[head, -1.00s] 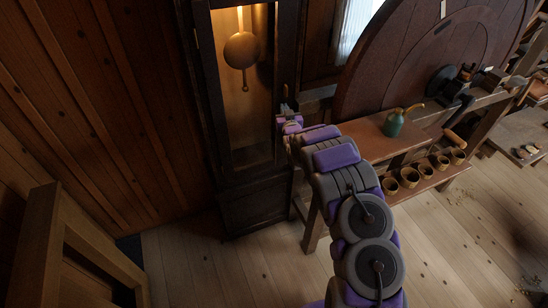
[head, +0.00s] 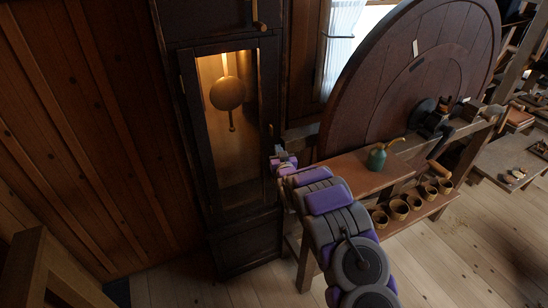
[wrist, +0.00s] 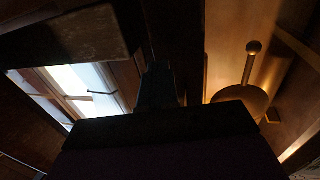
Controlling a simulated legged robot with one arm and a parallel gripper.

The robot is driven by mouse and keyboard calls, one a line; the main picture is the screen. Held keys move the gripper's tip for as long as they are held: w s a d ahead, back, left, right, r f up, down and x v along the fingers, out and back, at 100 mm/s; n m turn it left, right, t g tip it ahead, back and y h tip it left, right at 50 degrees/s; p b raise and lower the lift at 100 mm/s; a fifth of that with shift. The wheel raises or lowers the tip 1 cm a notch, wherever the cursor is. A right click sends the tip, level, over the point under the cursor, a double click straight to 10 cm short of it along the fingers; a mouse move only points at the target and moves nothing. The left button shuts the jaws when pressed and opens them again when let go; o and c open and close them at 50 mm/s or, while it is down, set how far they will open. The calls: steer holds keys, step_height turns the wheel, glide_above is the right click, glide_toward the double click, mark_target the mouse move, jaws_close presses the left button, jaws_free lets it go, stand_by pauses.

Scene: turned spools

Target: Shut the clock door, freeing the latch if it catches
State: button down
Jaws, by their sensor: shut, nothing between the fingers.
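The clock is a tall dark wooden case at the left of centre in the head view, with a narrow glazed door (head: 190,110). A round pendulum (head: 227,93) hangs behind the door's opening in warm light. Whether the door sits flush or slightly ajar cannot be told. My gripper (head: 274,153) is at the door's right edge, low down, shut and empty; contact is unclear. In the wrist view my gripper (wrist: 157,88) is a dark shape, with the lit pendulum (wrist: 242,97) to its right. The latch cannot be made out clearly.
A bench (head: 350,168) stands right of the clock, bearing a green oil can (head: 377,157), with several small cups on its lower shelf. A large wooden wheel (head: 415,80) rises behind it. A wooden frame (head: 45,270) is at the lower left. Floor shows in front of the clock.

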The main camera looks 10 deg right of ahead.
steer(key=s+d+p, duration=0.1)
steer(key=s+d, duration=0.1)
steer(key=s, duration=0.9)
steer(key=s+d+r+m+g+h, duration=0.1)
steer(key=s+d+r+g+h, duration=0.1)
steer(key=s+r+g, duration=0.85)
steer(key=s+a+r+g, duration=0.2)
steer(key=s+a+g, duration=0.1)
steer(key=s, duration=1.2)
steer(key=s+a+r+g+y, duration=0.1)
steer(key=s+a+r+g, duration=0.1)
steer(key=s, duration=1.4)
steer(key=s+a+r+n+g+y, duration=0.1)
steer(key=s+a+g, duration=0.3)
steer(key=s, duration=1.2)
steer(key=shift+r, duration=0.8)
